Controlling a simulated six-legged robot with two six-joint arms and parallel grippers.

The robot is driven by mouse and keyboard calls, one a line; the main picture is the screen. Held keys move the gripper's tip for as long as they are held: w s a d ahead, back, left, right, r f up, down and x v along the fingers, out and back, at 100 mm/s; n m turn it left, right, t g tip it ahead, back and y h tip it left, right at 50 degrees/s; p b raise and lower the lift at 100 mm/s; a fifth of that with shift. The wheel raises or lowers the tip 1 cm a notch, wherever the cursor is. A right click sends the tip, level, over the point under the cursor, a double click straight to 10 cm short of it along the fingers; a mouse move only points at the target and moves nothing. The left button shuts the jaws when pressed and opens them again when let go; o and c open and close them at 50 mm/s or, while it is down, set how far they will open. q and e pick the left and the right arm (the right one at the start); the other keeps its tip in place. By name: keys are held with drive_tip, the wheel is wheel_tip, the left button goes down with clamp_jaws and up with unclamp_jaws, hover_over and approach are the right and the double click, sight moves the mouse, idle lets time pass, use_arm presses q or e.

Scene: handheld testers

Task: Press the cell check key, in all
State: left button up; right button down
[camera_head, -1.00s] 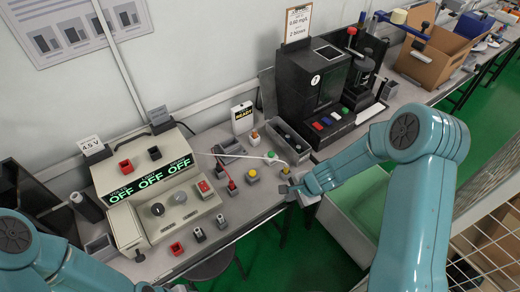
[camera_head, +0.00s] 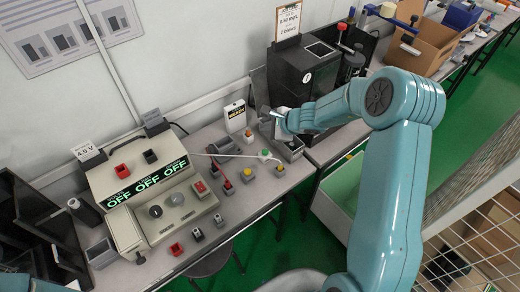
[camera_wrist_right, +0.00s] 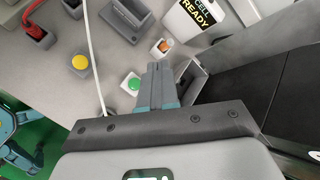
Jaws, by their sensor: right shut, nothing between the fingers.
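A white sign with a black panel reading "CELL READY" (camera_wrist_right: 195,15) stands at the back of the bench; it also shows in the head view (camera_head: 236,115). In front of it are a green button (camera_wrist_right: 132,83) on a white block, an orange-topped piece (camera_wrist_right: 162,46) and a yellow button (camera_wrist_right: 79,62) on a grey block. No label readable here says which is the cell check key. My right gripper (camera_wrist_right: 157,68) is shut and empty, its tips close beside the green button in the wrist view. In the head view it (camera_head: 277,113) hangs near the grey bin. My left gripper is out of view.
A beige tester (camera_head: 150,185) shows three green OFF readouts, with knobs and a red rocker switch. A grey bin (camera_head: 288,150) and a black machine (camera_head: 300,85) stand to the right. A red lead (camera_head: 227,186) and a white cable cross the bench by the buttons.

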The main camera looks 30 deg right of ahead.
sight(267, 153)
drive_tip(key=shift+d+f, duration=0.1)
wheel_tip(267, 153, down, 8)
drive_tip(key=b, duration=0.7)
drive_tip(key=shift+f, duration=0.25)
drive_tip(key=shift+f+b, duration=0.15)
drive_tip(key=shift+b, duration=0.15)
idle(1.5)
drive_tip(key=shift+f+b, duration=0.4)
drive_tip(key=shift+b, duration=0.25)
